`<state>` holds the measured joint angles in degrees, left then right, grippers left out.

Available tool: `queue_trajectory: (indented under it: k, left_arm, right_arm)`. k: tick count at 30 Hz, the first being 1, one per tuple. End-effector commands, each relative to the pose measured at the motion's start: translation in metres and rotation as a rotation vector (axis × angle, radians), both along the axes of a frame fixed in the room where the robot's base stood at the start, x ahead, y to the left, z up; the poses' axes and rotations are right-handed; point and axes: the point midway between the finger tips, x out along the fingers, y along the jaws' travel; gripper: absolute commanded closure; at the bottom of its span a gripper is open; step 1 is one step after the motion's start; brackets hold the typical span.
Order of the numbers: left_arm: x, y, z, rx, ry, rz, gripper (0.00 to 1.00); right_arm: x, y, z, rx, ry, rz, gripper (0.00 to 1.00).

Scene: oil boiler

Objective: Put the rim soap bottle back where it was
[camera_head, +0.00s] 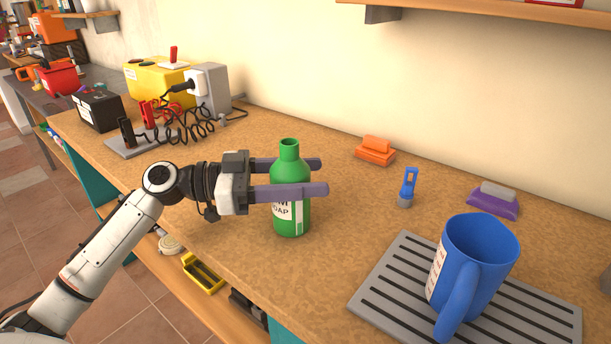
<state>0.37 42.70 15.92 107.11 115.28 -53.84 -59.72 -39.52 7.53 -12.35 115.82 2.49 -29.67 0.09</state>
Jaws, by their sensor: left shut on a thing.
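The rim soap bottle (290,217) is green with a white label and stands upright at the middle of the wooden workbench. My left gripper (322,176) comes in from the left and is shut on the bottle, with one finger on its far side and one on its near side. The bottle's base appears to be at the bench surface; I cannot tell whether it touches. Part of the label is hidden by the near finger. My right gripper is not in view.
A blue mug (478,262) stands on a grey slotted tray (386,276) at right. An orange block (375,152), a small blue tool (408,188) and a purple sponge-like item (493,202) lie along the back. A yellow machine (150,85) and cables stand at left. The bench around the bottle is clear.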

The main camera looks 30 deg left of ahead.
Motion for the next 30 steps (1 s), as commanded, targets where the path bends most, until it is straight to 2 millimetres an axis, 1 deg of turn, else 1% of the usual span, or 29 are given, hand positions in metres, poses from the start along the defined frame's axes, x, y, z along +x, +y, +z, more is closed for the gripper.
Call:
queue_trajectory:
  k: [1,2,4,5,12,15,17,20,27,30]
  left_arm:
    - [0.0,0.0,-0.003,-0.001,-0.002,0.0,0.76]
    - [0.0,0.0,-0.001,0.001,-0.001,0.0,0.43]
    - [0.0,0.0,-0.001,0.0,0.0,0.0,0.31]
    - [0.0,0.0,-0.001,0.0,0.0,0.0,0.29]
    - [0.0,0.0,-0.001,0.0,0.0,0.0,0.29]
    - [0.0,0.0,0.002,0.001,0.001,0.0,0.29]
    - [-0.003,0.004,-0.001,0.0,0.001,0.001,0.29]
    - [-0.013,0.015,-0.001,-0.001,0.001,0.002,0.29]
    - [-0.047,0.056,-0.001,-0.001,0.001,0.003,0.29]
    - [-0.059,0.07,0.0,-0.003,0.002,0.002,0.29]
  right_arm:
    - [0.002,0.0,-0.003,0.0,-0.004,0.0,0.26]
    - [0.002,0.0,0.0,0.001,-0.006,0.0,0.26]
    - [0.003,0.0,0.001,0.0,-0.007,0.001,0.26]
    - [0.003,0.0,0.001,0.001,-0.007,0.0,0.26]
    - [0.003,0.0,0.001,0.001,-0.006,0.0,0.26]
    - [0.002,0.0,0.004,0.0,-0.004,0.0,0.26]
    - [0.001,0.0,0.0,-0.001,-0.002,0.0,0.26]
    - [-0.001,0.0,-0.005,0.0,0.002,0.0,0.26]
    - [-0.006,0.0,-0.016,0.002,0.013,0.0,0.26]
    - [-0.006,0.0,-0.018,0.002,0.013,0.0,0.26]
